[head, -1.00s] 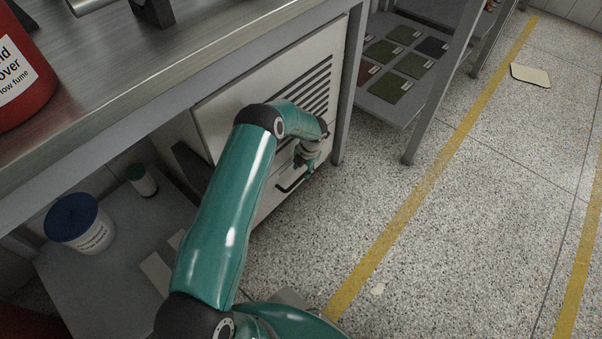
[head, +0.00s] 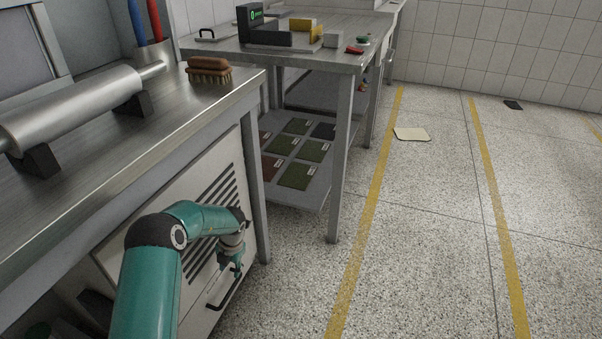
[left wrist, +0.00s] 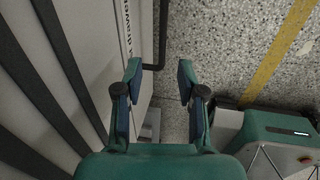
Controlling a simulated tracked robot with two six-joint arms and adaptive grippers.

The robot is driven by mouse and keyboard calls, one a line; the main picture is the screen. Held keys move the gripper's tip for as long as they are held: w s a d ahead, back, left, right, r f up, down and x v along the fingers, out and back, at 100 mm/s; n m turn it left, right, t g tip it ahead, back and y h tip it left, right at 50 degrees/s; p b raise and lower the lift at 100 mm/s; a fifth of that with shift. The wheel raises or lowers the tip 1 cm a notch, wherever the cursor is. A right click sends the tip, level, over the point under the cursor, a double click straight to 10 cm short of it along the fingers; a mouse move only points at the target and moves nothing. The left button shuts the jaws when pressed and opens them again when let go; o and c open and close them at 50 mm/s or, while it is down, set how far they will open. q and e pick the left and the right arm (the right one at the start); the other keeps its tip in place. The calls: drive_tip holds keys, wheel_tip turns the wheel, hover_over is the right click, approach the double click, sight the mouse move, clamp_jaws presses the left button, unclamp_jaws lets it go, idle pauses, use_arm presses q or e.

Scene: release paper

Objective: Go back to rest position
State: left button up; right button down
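My left gripper (head: 236,262) is in front of the grey cabinet (head: 150,232) under the near bench, close to its black drawer handle (head: 222,291). In the left wrist view the two fingers of my left gripper (left wrist: 160,78) stand apart with nothing held between them. The black handle (left wrist: 161,35) shows past the fingertips there, in line with the gap; I cannot tell how far away it is. The drawer looks shut. My right gripper is in neither view.
A steel bench (head: 150,122) with a roller (head: 80,108) and a brush (head: 209,70) stands over the cabinet. A second table (head: 300,52) stands farther back, with sample squares on its lower shelf. Speckled floor (head: 420,240) with yellow lines is open to the right.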

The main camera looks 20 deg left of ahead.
use_arm(q)
drive_tip(key=s+d+f+m+h, duration=0.3)
drive_tip(key=s+d+m, duration=1)
drive_tip(key=d+m, duration=0.3)
drive_tip(key=s+d+f+m+h, duration=0.2)
drive_tip(key=s+d+m+h, duration=0.1)
drive_tip(key=s+d+m, duration=1.2)
wheel_tip(320, 180, up, 34)
drive_tip(key=w+a+m+p, duration=0.1)
drive_tip(key=w+m+p, duration=0.1)
drive_tip(key=p, duration=3.1)
drive_tip(key=shift+w+a+f+m+t, duration=0.2)
drive_tip(key=shift+w+m+t, duration=0.1)
drive_tip(key=shift+m, duration=0.2)
